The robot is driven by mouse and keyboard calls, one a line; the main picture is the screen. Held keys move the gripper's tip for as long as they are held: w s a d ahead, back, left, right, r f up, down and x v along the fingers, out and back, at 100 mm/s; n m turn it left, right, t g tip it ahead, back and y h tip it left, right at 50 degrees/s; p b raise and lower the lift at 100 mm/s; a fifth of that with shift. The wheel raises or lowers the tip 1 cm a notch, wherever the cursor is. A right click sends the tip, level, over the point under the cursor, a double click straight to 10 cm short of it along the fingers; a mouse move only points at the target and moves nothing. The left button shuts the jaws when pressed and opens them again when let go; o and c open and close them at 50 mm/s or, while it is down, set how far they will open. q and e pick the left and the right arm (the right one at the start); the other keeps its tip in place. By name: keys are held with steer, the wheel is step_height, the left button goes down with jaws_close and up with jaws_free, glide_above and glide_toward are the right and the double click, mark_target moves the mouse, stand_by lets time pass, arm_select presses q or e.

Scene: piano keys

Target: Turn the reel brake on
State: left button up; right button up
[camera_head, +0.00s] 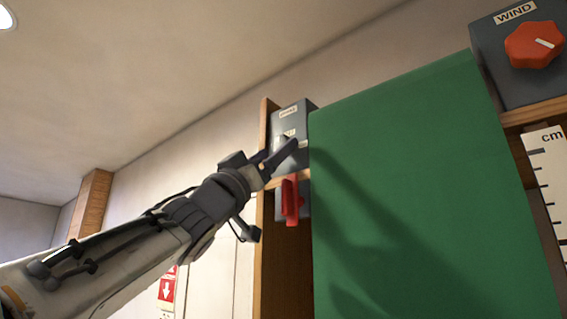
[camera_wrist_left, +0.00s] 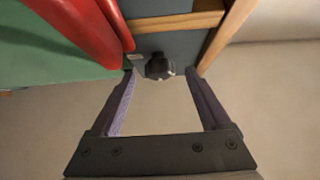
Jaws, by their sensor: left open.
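A red lever (camera_head: 290,200) hangs on a small grey box at the left edge of the green panel, below an upper grey box (camera_head: 290,118) with pale labels too small to read. I cannot tell from any label which control is the reel brake. My left gripper (camera_head: 277,186) is open and empty, beside these boxes and close to the lever. In the left wrist view a large red part (camera_wrist_left: 85,28) is at the upper left, and a dark round knob (camera_wrist_left: 158,66) on a grey box shows between the fingertips of the left gripper (camera_wrist_left: 159,74). My right gripper is out of view.
A green panel (camera_head: 420,180) fills the middle right, with an arm shadow on it. A grey box with a red WIND knob (camera_head: 534,45) is at the upper right, above a white cm scale (camera_head: 550,190). Wooden framing (camera_head: 267,250) stands left of the panel.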

arm_select(q)
steer(key=shift+x, duration=0.8)
jaws_close()
steer(key=shift+w+a+r+m+g+h+p, duration=0.1)
steer(key=shift+m+g+h+p, duration=0.8)
steer(key=shift+m, duration=0.55)
steer(key=shift+w+a+m+g+h+p, duration=0.1)
steer(key=shift+m+g+h+p, duration=0.55)
steer(key=shift+m+g+h, duration=0.65)
steer(key=m+g+h+p, duration=0.1)
steer(key=m+g, duration=0.1)
steer(key=m, duration=0.1)
steer(key=m+g+h+p, duration=0.1)
steer(key=m+g, duration=0.2)
steer(key=m, duration=0.1)
steer(key=shift+w+a+r+p, duration=0.1)
steer(key=shift+a+p, duration=0.1)
steer(key=shift+p, duration=0.15)
steer(key=shift+m+g+h+p, duration=0.3)
steer(key=shift+m+g+p, duration=0.15)
steer(key=shift+m+g, duration=0.7)
